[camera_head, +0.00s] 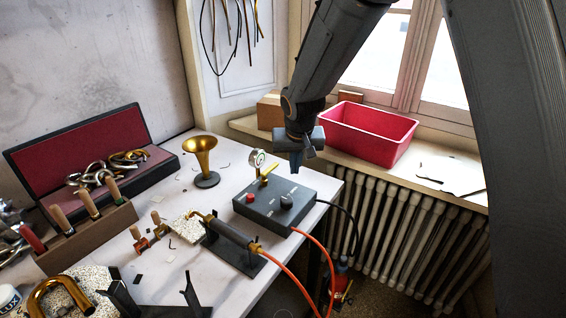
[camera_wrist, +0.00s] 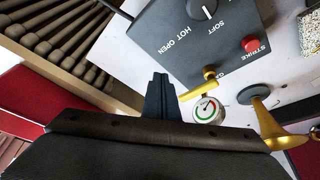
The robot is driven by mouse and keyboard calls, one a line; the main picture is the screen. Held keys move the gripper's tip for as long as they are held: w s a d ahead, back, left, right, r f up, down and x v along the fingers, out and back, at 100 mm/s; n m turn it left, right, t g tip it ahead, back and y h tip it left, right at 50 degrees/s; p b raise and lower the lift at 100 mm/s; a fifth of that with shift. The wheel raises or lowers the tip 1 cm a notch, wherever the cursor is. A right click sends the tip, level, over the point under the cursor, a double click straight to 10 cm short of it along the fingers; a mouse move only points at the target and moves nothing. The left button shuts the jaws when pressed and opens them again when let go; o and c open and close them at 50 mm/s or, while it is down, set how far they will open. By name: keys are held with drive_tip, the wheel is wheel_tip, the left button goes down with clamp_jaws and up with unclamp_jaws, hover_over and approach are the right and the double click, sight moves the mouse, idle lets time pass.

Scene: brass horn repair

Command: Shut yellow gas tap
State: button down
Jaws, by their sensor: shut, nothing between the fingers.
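The yellow gas tap (camera_head: 268,171) is at the back edge of a dark grey control box (camera_head: 262,209), beside a round gauge (camera_head: 257,158). In the wrist view the tap (camera_wrist: 193,94) shows as a yellow bar by a yellow fitting, just above the gauge (camera_wrist: 207,110). My gripper (camera_head: 296,166) points down, to the right of the tap and above the box's rear side. In the wrist view its closed fingertips (camera_wrist: 160,84) are just left of the tap, with a visible gap. The gripper is shut and empty.
The box carries a red STRIKE button (camera_head: 250,198) and a black knob (camera_head: 287,201). A brass horn bell (camera_head: 204,158) stands to the left. A torch (camera_head: 228,233) with an orange hose lies in front. A pink bin (camera_head: 367,131) sits on the windowsill, above a radiator (camera_head: 400,225).

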wheel_tip(320, 180, up, 9)
drive_tip(key=s+d+b, duration=0.1)
drive_tip(key=d+b, duration=0.1)
drive_tip(key=shift+s+d, duration=0.2)
drive_tip(key=shift+d, duration=0.2)
drive_tip(key=shift+f, duration=0.1)
drive_tip(key=s+d+f+m+g, duration=0.1)
drive_tip(key=s+d+f, duration=0.4)
drive_tip(key=s+d, duration=0.4)
drive_tip(key=s+d+f+m+g, duration=0.1)
drive_tip(key=s+d+f, duration=0.4)
drive_tip(key=s+d, duration=0.5)
drive_tip(key=s+g, duration=0.1)
drive_tip(key=s, duration=0.4)
drive_tip(key=shift+s+d+h, duration=0.25)
drive_tip(key=shift+s+h, duration=0.05)
